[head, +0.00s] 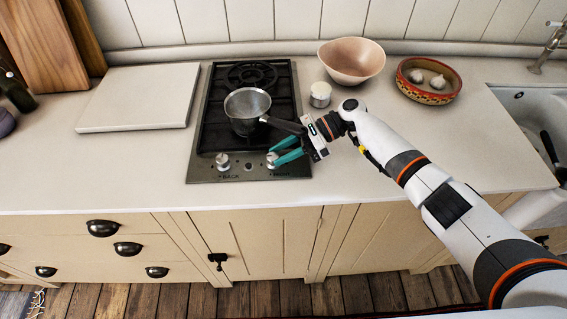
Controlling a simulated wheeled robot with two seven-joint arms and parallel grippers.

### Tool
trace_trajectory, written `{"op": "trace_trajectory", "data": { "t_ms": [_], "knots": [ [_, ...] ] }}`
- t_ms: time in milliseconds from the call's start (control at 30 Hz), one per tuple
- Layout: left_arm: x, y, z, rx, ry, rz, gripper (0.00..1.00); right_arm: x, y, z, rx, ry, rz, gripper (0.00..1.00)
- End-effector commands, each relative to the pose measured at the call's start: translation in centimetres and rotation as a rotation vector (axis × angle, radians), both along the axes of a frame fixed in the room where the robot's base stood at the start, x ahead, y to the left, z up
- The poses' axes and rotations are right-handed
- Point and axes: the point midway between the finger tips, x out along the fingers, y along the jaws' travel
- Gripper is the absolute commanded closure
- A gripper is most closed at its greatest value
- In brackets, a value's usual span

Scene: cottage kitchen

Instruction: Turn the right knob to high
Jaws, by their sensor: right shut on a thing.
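The gas hob (203,165) is set in the white counter, with two silver knobs on its front panel. The right knob (271,158) sits between the teal fingertips of my right gripper (274,153), which is shut on it. The fingers partly cover the knob, so I cannot read its setting. The left knob (223,160) stands free. My right arm reaches in from the lower right. My left gripper does not show.
A metal saucepan (246,108) stands on the hob, its dark handle pointing right, close to my right gripper. A white jar (320,94), a pink bowl (352,60) and a patterned dish (428,80) with garlic stand behind my arm. A white board (138,98) lies left.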

Motion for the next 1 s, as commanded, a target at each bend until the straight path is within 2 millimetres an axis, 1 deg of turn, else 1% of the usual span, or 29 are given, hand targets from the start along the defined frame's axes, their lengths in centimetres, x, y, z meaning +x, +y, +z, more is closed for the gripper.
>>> {"op": "trace_trajectory", "data": {
  "t_ms": [33, 200, 700, 733, 800, 867, 1000],
  "knots": [
    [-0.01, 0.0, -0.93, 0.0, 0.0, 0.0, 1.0, 0.15, 0.1, -0.3, 0.003, -0.001, 0.017, 0.94],
    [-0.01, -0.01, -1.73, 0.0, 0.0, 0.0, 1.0, 0.2, 0.16, -0.01, 0.004, -0.001, 0.063, 0.94],
    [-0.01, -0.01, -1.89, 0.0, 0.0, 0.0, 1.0, 0.18, 0.18, 0.22, 0.005, 0.001, 0.082, 0.94],
    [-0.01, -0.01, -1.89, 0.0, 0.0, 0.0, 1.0, 0.18, 0.18, 0.23, 0.005, 0.001, 0.082, 0.7],
    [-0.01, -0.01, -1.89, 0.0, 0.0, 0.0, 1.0, 0.18, 0.19, 0.22, 0.005, 0.001, 0.082, 0.58],
    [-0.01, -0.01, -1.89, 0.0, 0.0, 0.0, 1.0, 0.18, 0.18, 0.2, 0.005, 0.001, 0.082, 0.5],
    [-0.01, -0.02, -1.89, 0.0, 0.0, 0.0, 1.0, 0.18, 0.15, 0.14, 0.003, 0.0, 0.082, 0.5]
  ]
}}
